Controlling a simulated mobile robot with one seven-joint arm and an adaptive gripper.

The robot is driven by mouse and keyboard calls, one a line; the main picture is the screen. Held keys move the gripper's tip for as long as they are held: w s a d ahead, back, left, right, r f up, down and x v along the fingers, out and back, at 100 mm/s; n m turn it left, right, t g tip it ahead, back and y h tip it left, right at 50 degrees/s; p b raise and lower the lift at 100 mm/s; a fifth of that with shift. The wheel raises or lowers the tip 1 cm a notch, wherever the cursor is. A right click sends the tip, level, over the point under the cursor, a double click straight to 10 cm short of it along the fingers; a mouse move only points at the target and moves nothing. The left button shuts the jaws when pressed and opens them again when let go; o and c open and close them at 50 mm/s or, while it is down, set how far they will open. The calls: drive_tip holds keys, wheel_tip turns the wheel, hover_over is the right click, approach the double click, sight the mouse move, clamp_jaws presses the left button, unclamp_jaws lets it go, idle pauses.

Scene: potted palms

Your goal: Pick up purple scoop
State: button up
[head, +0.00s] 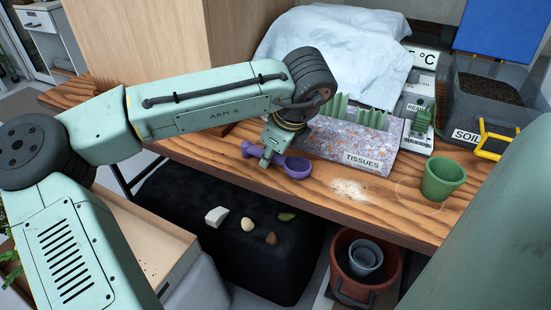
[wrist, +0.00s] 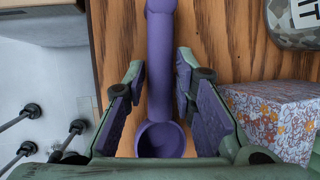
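The purple scoop (head: 298,168) lies on the wooden table near its front edge, its bowl to the right of my gripper (head: 266,156) in the head view. In the wrist view the scoop's handle (wrist: 161,65) runs up the middle, with the bowl at the bottom, partly cut off by my gripper's body. My gripper (wrist: 160,72) is open, with one finger on each side of the handle. A narrow strip of wood shows between the left finger and the handle; the right finger is very close to it, and I cannot tell if it touches.
A tissue pack (head: 350,145) lies close behind the scoop. A green pot (head: 442,180) stands to the right, with a soil bin (head: 485,105) behind it. The table's front edge (head: 340,215) is close; a dark block with stones (head: 245,240) is below.

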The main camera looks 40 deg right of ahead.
drive_tip(key=shift+c, duration=0.4)
clamp_jaws()
drive_tip(key=shift+r, duration=0.2)
